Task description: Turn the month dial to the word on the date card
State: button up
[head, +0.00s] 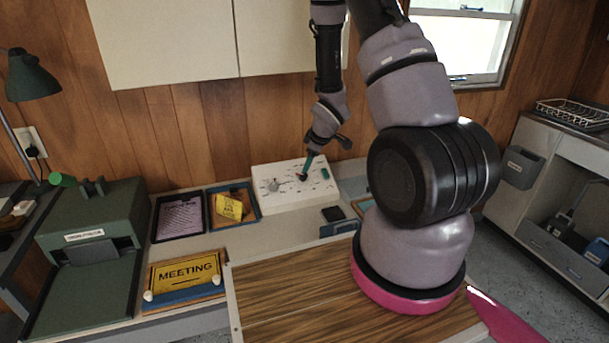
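A white box (296,203) with printed marks around its dials stands at the back of the bench against the wood wall. A grey knob (271,186) sits on its left part, and a dark knob (302,177) sits near its middle. The dial words are too small to read, so I cannot tell which is the month dial. My gripper (305,172) points down at the dark knob, with its teal part just above it. Whether the fingers touch or grip the knob is too small to tell. I cannot identify the date card for sure.
A black tray with a lilac sheet (180,216) and a tray with a yellow card (229,207) lie left of the box. A yellow MEETING sign (184,273) stands in front, beside a green machine (90,240). A small dark stamp-like item (333,214) lies before the box.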

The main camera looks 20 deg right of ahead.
aim_at(304, 175)
jog(key=x, duration=1)
